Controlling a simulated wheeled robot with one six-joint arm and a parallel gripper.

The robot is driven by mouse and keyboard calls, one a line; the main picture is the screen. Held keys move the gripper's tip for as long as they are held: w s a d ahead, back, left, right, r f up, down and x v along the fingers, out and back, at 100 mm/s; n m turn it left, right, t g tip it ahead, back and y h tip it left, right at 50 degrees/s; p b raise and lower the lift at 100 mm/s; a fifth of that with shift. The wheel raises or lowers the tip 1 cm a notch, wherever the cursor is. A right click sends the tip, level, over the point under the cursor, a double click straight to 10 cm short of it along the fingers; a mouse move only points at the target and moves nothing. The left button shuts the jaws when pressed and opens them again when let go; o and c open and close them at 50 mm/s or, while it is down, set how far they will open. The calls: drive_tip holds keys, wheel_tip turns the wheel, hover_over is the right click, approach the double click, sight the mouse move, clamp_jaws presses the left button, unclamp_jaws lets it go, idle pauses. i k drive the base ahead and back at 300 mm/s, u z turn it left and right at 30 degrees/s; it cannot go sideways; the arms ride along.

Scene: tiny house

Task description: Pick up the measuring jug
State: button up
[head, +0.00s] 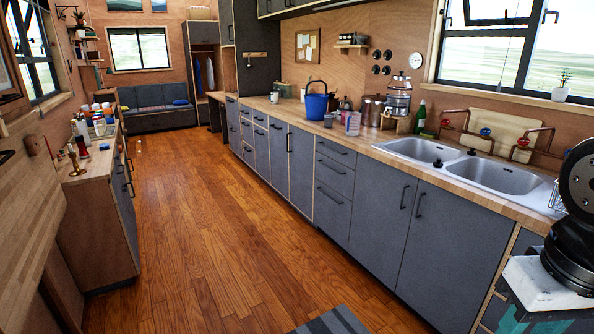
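On the long wooden counter (450,182), a small clear vessel with pinkish marks (353,123) stands left of the sinks. It may be the measuring jug, but it is too small to be sure. A blue bucket (316,106) with a raised handle stands just left of it. Jars (373,111) and a glass-and-metal appliance (398,97) stand to its right. Part of my arm shows at the right edge. My gripper is out of the picture.
A double sink (505,178) with copper taps is set in the counter at right. Grey cabinets (378,210) run below. A side cabinet (103,200) with bottles and cups stands at left. The wooden floor (205,235) between is clear to the sofa (155,98).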

sight(353, 120)
drive_tip(key=u, duration=0.5)
drive_tip(key=i, duration=3.65)
drive_tip(key=z, duration=0.7)
